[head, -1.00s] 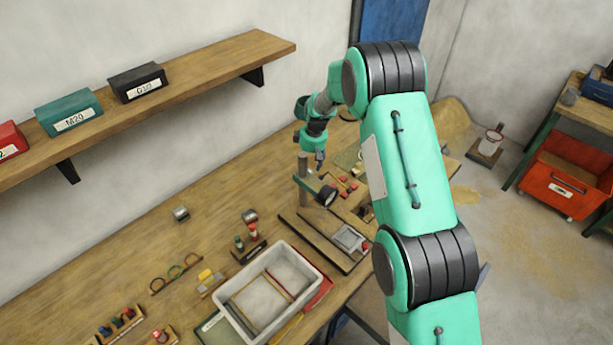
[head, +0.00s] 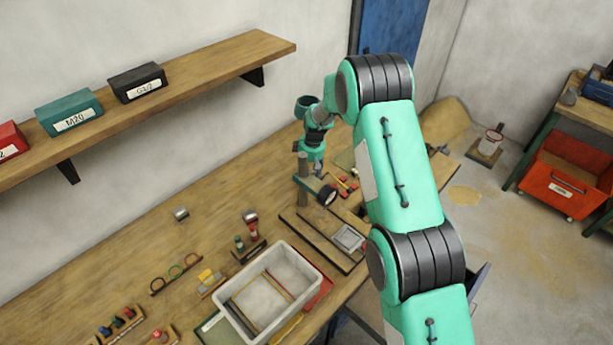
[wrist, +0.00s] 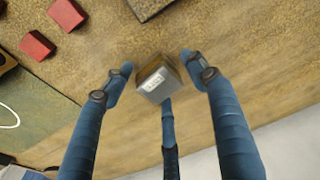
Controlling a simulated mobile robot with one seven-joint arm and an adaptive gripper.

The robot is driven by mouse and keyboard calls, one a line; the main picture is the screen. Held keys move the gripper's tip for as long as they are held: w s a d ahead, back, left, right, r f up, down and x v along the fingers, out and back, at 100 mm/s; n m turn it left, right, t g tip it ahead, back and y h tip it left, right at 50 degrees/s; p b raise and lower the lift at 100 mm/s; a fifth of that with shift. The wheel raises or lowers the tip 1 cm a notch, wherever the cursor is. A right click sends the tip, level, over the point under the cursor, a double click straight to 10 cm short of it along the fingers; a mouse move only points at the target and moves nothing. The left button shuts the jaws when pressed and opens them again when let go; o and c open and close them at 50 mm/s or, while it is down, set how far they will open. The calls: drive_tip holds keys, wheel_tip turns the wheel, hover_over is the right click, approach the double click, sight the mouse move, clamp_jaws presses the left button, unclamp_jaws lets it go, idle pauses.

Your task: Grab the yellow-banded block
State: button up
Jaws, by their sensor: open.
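In the wrist view a small block (wrist: 157,84) with a grey metallic top, a pale label and a brownish side sits between the fingers of my gripper (wrist: 152,73). I cannot make out a yellow band on it. The blue fingers are spread around the block, with gaps at the left and right; the lower finger's tip is close to its lower edge. In the head view my gripper (head: 317,168) hangs low over the far part of the bench, behind the drill stand (head: 303,182). The block under it cannot be told apart there.
Two red blocks (wrist: 68,14) (wrist: 37,46) lie left of my gripper in the wrist view. A dark-edged piece (wrist: 150,6) is at the top. In the head view a white tray (head: 237,316) stands nearer on the bench (head: 130,255); a shelf (head: 215,65) runs along the wall.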

drive_tip(key=shift+c, duration=0.5)
clamp_jaws()
